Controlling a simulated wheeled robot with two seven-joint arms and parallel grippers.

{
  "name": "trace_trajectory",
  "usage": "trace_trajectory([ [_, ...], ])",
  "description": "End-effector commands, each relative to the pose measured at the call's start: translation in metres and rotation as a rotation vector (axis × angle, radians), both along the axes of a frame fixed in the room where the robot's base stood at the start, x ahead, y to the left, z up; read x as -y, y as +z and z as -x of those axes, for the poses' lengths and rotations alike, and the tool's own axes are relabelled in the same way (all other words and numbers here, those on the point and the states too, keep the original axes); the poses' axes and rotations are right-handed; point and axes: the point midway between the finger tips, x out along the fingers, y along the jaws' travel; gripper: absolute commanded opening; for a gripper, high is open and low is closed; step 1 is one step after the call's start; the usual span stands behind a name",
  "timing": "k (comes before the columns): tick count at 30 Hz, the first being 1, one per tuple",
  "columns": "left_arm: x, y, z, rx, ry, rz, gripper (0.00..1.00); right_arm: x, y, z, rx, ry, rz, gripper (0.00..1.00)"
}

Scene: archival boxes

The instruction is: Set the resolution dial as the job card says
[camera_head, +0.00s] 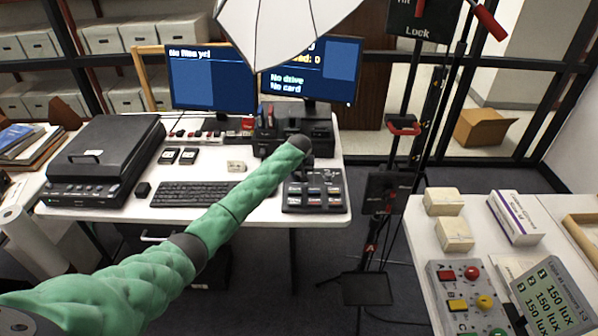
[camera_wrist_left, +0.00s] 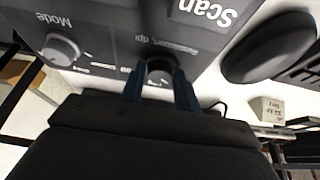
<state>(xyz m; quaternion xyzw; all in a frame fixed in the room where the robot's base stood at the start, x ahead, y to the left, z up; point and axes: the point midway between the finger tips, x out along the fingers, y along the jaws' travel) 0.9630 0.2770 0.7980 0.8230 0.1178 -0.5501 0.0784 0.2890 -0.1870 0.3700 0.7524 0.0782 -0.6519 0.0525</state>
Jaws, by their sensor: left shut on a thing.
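The resolution dial (camera_wrist_left: 160,72) is a dark round knob under a "Resolution, dpi" label on a dark panel, upside down in the left wrist view. My left gripper (camera_wrist_left: 160,88) is shut on it, one blue finger on each side. The fingers and gripper body hide part of the dial and its scale, so its setting cannot be read. A grey Mode dial (camera_wrist_left: 60,50) and the word "Scan" are on the same panel. In the head view, a dark control panel (camera_head: 315,205) lies right of the keyboard, at the end of my green left arm. My right gripper is not seen.
A black scanner (camera_head: 105,150) and keyboard (camera_head: 185,194) share the white desk. A small white box (camera_head: 237,166) stands behind the keyboard. Two monitors (camera_head: 212,85) are at the back. A tilted board (camera_head: 553,297) reading "150 lux" stands on the right table.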

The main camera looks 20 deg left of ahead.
Motion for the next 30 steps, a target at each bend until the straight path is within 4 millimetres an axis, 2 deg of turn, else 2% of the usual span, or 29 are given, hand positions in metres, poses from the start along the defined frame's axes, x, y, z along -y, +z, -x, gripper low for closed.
trace_trajectory([
  [14,0.0004,-0.0009,0.0002,0.000,0.012,0.000,0.09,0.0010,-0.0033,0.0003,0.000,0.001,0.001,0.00],
  [15,0.0003,-0.0009,0.0002,0.000,0.012,0.000,0.35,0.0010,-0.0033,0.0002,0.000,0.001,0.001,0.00],
  [18,0.0003,-0.0008,0.0003,0.000,0.012,0.000,0.53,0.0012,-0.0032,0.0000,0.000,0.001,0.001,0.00],
  [30,0.0013,0.0058,0.0024,0.002,0.010,0.000,0.53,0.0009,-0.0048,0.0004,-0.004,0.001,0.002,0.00],
])
